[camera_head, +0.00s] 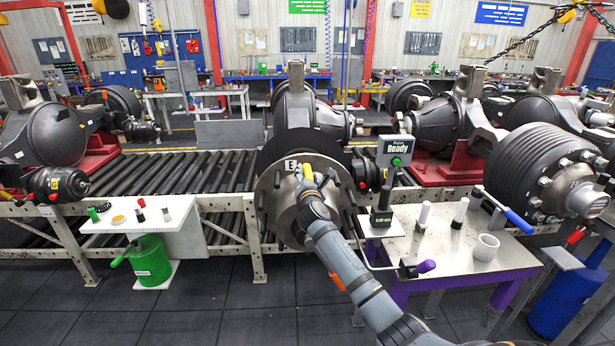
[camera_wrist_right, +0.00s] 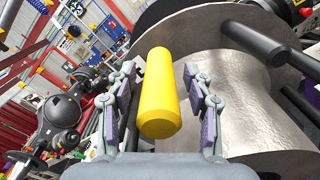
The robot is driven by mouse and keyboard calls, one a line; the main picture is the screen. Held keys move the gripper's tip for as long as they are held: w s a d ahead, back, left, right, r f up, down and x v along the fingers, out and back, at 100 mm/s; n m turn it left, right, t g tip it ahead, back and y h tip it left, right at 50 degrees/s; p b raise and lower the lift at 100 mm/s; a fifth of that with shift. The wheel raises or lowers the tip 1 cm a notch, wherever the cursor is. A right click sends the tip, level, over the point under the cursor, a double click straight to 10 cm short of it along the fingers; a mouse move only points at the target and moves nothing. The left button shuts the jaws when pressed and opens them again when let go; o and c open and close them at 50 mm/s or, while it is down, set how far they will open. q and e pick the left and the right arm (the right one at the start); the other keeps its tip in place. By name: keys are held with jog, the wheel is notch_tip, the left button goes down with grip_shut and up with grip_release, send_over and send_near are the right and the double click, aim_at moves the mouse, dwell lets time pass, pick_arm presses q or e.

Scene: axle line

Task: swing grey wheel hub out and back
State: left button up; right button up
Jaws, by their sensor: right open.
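The grey wheel hub (camera_head: 275,212) is a round metal flange with studs, in the middle of the head view at the near side of the roller line. Its bare metal fills the right of the right wrist view (camera_wrist_right: 215,85). A yellow grip (camera_head: 306,172) stands out at the hub's face. My right gripper (camera_head: 307,185) is at this grip and partly covers the hub. In the right wrist view, its fingers are open on either side of the yellow grip (camera_wrist_right: 158,95), with a gap visible on both sides. My left gripper is not in view.
A purple-legged table (camera_head: 460,262) at the right holds a white cup (camera_head: 486,247), small cylinders and a "Ready" sign (camera_head: 395,151). A white shelf (camera_head: 180,222) with a green canister (camera_head: 149,262) is at the left. A large ribbed drum (camera_head: 530,170) stands at the right. Dark floor is clear in front.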

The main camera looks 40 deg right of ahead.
jog(key=shift+s, duration=0.1)
jog(key=shift+s+a, duration=0.25)
jog(key=v, duration=1.1)
jog(key=shift+s, duration=0.15)
